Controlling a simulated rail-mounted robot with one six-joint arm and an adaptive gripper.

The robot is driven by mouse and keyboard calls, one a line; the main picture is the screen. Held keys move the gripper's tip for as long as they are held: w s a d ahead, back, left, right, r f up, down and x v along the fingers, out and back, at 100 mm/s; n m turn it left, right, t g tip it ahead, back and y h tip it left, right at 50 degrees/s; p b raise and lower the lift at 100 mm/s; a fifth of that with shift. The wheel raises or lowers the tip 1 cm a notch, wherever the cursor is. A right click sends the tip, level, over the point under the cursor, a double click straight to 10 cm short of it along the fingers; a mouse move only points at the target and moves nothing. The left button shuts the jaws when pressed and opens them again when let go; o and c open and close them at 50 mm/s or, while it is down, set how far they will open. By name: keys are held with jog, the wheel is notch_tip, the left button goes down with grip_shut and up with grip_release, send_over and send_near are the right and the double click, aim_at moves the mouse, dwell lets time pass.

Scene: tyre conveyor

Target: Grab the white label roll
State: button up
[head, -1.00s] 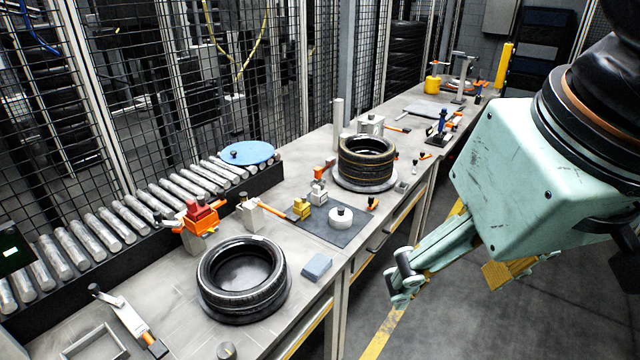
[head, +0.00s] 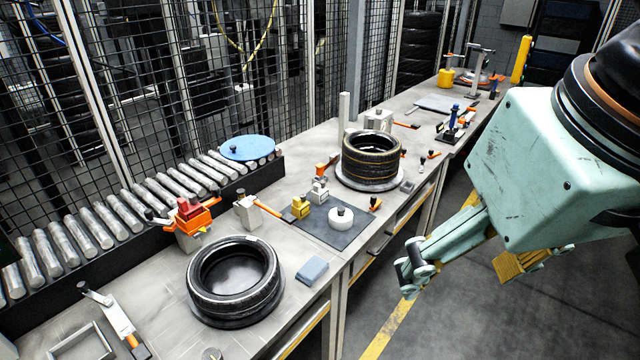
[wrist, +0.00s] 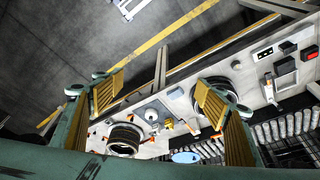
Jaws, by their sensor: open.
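The white label roll (head: 341,217) sits on a dark mat (head: 318,233) on the workbench, with a dark knob-like top. In the wrist view the white roll (wrist: 151,115) shows small and far off, between my two fingers. My gripper (head: 458,270) is open and empty, its fingers with yellow ribbed pads. It hangs out over the floor to the right of the bench in the head view, well apart from the roll. It also shows in the wrist view (wrist: 158,93).
A flat tyre (head: 235,282) lies front left of the mat and stacked tyres (head: 372,158) stand behind it. Small yellow blocks (head: 300,207), a grey-blue block (head: 312,270) and an orange-handled tool (head: 268,209) are near. A roller conveyor (head: 125,215) and mesh fence run behind.

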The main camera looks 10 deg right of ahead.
jog(key=w, duration=0.2)
jog(key=m+g+p, duration=0.2)
jog(key=m+g, duration=0.2)
jog(key=m, duration=1.4)
send_over(342, 208)
notch_tip(342, 208, down, 30)
jog(key=shift+f, duration=0.25)
jog(key=shift+s+a+f, duration=0.1)
jog(key=shift+s, duration=0.05)
jog(key=shift+f+b, duration=0.55)
jog(key=shift+f, duration=3.65)
